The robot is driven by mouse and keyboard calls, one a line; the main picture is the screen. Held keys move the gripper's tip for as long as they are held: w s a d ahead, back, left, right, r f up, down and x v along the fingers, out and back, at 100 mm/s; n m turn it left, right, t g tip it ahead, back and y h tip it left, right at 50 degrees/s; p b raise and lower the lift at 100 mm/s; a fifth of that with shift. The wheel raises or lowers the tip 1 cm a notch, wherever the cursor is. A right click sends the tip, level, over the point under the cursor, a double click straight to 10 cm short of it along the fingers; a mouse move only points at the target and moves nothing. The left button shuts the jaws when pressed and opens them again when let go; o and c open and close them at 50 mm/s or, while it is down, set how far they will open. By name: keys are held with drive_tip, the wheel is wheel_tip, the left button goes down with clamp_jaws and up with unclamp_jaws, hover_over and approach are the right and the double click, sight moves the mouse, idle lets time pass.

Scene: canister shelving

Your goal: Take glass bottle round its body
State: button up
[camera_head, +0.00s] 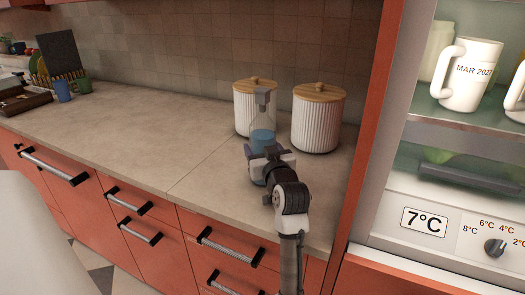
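The glass bottle (263,135) stands upright on the countertop, with blue content and a grey top. It is in front of two white ribbed canisters. My gripper (262,153) is at the bottle's body, reaching from the front right. It hides part of the lower body. One dark finger shows at the bottle's left side; the other is not clear. Whether the fingers touch the glass or are closed on it cannot be told.
The left canister (242,112) and right canister (318,121) have wooden lids and stand close behind the bottle. An orange panel (363,130) and a fridge with mugs (468,74) bound the right. The countertop (150,125) to the left is clear up to cups (62,90).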

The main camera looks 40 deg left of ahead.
drive_tip(key=shift+r, duration=0.25)
